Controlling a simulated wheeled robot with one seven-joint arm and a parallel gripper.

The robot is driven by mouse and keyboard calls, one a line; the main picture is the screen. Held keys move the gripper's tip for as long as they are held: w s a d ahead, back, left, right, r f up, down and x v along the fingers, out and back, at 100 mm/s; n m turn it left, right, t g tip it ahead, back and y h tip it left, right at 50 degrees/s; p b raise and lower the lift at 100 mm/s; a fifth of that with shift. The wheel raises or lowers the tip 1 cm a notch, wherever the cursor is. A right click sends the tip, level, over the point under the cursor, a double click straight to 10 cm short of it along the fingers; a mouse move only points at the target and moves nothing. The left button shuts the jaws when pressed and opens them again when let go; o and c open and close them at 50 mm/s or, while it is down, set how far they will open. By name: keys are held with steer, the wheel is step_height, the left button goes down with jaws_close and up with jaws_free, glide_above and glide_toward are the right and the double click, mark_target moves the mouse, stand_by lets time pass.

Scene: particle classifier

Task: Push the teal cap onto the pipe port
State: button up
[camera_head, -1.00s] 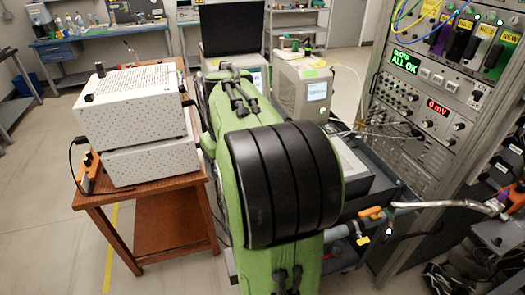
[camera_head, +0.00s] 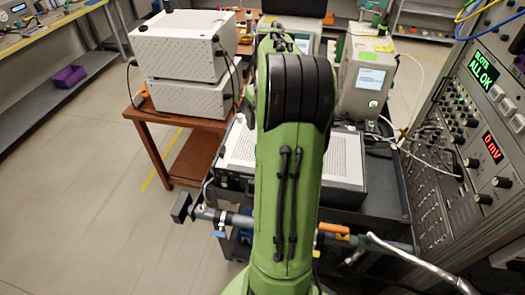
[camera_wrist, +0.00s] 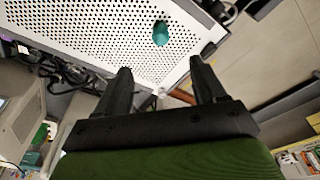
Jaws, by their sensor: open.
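The teal cap (camera_wrist: 160,33) lies on a white perforated instrument top (camera_wrist: 100,35), near one edge, in the wrist view. My gripper (camera_wrist: 161,75) is open, with its two dark fingers spread and nothing between them. The cap is beyond the fingertips, roughly in line with the gap. In the head view my green arm hides the cap and my gripper. A grey pipe (camera_head: 238,218) runs across the front of the cart, with a dark square end piece (camera_head: 182,207) at its left. I cannot tell which opening is the port.
The perforated instrument (camera_head: 345,168) sits on a black cart (camera_head: 385,200). An orange handle (camera_head: 333,228) is on the pipe, right of my arm. Stacked white boxes (camera_head: 178,60) stand on a brown table at left. A tall rack (camera_head: 485,130) stands at right. The left floor is clear.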

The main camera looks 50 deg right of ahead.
steer(key=f, duration=0.4)
steer(key=w+f+b, duration=0.1)
steer(key=f, duration=0.4)
steer(key=w+f+b, duration=0.1)
steer(key=f, duration=0.4)
steer(key=shift+d+f, duration=0.1)
steer(key=shift+d, duration=0.3)
steer(key=c, duration=1.1)
